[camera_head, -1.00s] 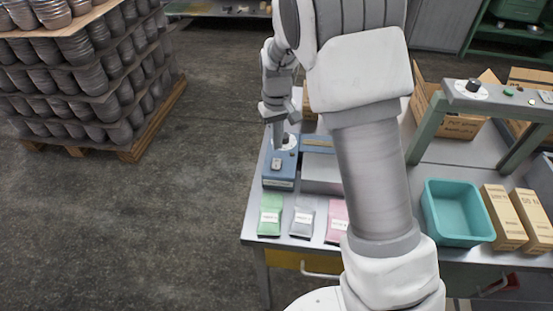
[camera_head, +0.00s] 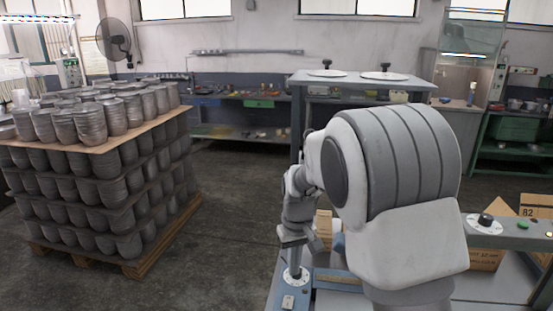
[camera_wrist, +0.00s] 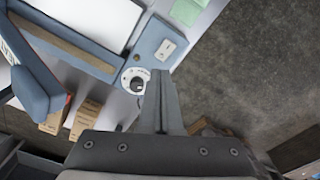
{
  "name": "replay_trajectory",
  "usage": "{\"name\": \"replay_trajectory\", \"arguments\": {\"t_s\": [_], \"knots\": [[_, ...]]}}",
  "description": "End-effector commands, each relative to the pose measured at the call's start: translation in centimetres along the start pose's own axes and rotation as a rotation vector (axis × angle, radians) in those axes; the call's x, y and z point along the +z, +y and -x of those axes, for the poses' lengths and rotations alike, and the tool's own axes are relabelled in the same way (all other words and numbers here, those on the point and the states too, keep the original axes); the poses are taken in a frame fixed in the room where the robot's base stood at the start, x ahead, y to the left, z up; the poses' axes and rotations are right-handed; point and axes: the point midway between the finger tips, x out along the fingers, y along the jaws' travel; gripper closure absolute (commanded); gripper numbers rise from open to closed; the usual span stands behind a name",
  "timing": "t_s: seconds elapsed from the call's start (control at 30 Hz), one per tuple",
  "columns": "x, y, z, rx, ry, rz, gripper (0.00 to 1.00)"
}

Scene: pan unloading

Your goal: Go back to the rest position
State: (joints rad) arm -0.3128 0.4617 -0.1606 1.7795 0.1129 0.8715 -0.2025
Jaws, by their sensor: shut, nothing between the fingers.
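My gripper (camera_head: 294,258) hangs above the blue device on the workbench, left of my large arm link in the head view. In the wrist view its fingers (camera_wrist: 160,74) are together with nothing between them. The fingertips show beside the black knob (camera_wrist: 136,84) with its white dial. They look apart from the knob, but the exact height cannot be told. The blue device (camera_wrist: 160,45) has a pale switch plate. In the head view the dial (camera_head: 295,276) shows just below the fingers. My arm hides much of the bench.
Metal pans (camera_head: 90,118) stand stacked in layers on a wooden pallet (camera_head: 140,262) at left. A grey stand (camera_head: 350,80) rises behind my arm. A control bar with a knob (camera_head: 486,219) and cardboard boxes (camera_head: 535,205) are at right. Floor between pallet and bench is clear.

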Motion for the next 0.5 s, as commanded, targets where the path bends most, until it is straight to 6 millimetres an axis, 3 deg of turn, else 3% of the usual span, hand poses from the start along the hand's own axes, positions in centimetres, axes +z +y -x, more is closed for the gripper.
{"name": "replay_trajectory", "arguments": {"t_s": [0.03, 0.2, 0.5], "knots": [[0.7, 0.4, 1.8, -0.004, 0.024, -0.016, 1.0], [4.1, 1.1, 6.8, -0.012, 0.093, -0.064, 1.0], [11.2, 1.9, 13.5, -0.006, 0.215, -0.143, 1.0]]}}
